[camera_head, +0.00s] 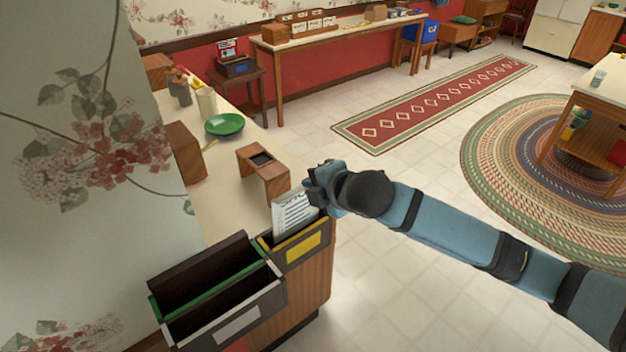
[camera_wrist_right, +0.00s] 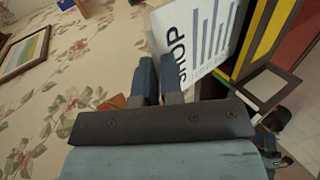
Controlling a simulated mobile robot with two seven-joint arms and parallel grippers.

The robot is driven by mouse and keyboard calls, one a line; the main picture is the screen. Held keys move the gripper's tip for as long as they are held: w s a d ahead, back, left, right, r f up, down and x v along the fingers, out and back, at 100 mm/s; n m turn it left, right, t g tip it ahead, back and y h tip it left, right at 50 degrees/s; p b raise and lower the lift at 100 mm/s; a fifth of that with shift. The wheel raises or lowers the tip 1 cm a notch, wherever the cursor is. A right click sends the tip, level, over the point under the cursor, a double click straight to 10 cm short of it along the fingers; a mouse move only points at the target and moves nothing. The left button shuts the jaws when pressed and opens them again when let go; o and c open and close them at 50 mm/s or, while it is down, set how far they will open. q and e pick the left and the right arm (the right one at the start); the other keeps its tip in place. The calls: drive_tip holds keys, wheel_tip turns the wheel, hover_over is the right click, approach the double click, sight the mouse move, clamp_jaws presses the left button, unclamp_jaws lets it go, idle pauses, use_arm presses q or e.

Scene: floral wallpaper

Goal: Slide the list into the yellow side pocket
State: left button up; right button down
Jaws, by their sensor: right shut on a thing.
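The list (camera_head: 294,217) is a white sheet with printed lines. It stands tilted above the side pocket with the yellow label (camera_head: 303,247), and its lower edge is at or just inside the pocket's opening; I cannot tell how deep. My right gripper (camera_head: 318,187) is shut on the list's upper right part. In the right wrist view the list (camera_wrist_right: 205,42) shows large letters and blue-grey lines, with the right gripper's fingers (camera_wrist_right: 158,82) at its edge. The yellow stripe (camera_wrist_right: 266,38) is beside it there. My left gripper is not in view.
Green-rimmed (camera_head: 215,292) and white-labelled (camera_head: 238,325) pockets hang left of the yellow one. A wooden stand (camera_head: 264,174) and a green plate (camera_head: 225,124) are on the counter (camera_head: 222,190) behind. Open floor (camera_head: 400,270) lies to the right.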

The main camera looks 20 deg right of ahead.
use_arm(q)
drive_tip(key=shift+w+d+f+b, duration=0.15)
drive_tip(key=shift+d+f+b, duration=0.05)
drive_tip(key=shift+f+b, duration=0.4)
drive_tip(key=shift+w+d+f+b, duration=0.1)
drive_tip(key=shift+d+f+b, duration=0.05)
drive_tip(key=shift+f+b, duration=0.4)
use_arm(e)
drive_tip(key=shift+s+d+f, duration=0.1)
drive_tip(key=shift+s+f, duration=0.1)
drive_tip(key=shift+f, duration=1.2)
drive_tip(key=shift+s+d+f, duration=0.1)
drive_tip(key=shift+s+f, duration=0.1)
drive_tip(key=shift+f, duration=1.2)
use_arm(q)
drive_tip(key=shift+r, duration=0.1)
use_arm(e)
drive_tip(key=c, duration=1.2)
unclamp_jaws()
